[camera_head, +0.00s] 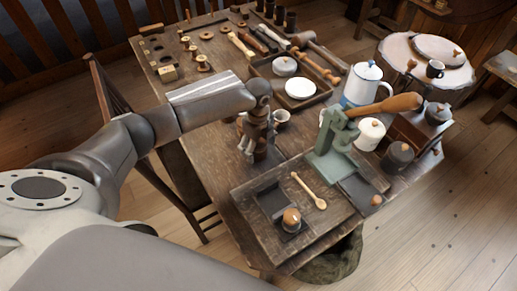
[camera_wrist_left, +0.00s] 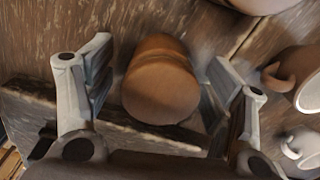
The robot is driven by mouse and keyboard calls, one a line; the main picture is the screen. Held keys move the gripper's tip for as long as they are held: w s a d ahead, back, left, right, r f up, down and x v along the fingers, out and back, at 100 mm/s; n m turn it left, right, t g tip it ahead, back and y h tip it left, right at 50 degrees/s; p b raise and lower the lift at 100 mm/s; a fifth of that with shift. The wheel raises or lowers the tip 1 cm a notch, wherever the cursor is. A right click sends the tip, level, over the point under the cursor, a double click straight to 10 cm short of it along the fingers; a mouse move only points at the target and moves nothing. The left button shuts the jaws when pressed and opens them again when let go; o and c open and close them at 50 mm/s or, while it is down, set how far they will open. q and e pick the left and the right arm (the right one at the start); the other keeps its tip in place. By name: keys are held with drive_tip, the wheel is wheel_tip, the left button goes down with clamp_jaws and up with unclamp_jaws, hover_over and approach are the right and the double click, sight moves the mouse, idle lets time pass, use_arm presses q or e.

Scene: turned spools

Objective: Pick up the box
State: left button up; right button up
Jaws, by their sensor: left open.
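My left gripper (camera_head: 256,149) is over the wooden table, its fingers pointing down. In the left wrist view its two fingers (camera_wrist_left: 162,75) are apart, one on each side of a rounded brown wooden piece (camera_wrist_left: 160,82), which looks like a small turned box. The piece stands between the fingers with visible gaps on both sides, so neither finger clearly touches it. In the head view the gripper mostly hides this piece, and its lower part is hard to make out. My right gripper is not in view.
A brown cup (camera_head: 281,119) stands close beside the gripper. A tray (camera_head: 319,98) with white dishes lies behind, and a green press (camera_head: 333,145) and a white-blue pot (camera_head: 362,84) stand to the right. A board (camera_head: 250,200) with a wooden spoon (camera_head: 309,191) lies in front.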

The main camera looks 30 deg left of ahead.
use_arm(q)
drive_tip(key=shift+f, duration=0.55)
drive_tip(key=c, duration=1.1)
drive_tip(key=shift+r, duration=0.1)
drive_tip(key=shift+w+r, duration=0.1)
drive_tip(key=shift+r, duration=0.4)
drive_tip(key=r, duration=0.2)
drive_tip(key=shift+s+r+b, duration=0.3)
drive_tip(key=shift+b, duration=0.05)
drive_tip(key=s+r, duration=0.3)
drive_tip(key=s, duration=0.1)
drive_tip(key=s+r, duration=0.3)
drive_tip(key=s, duration=0.2)
drive_tip(key=s+r+b, duration=0.1)
drive_tip(key=s+r, duration=0.2)
drive_tip(key=s, duration=0.1)
drive_tip(key=shift+s+a+r, duration=0.1)
drive_tip(key=shift+s+r, duration=0.1)
drive_tip(key=shift+s, duration=0.1)
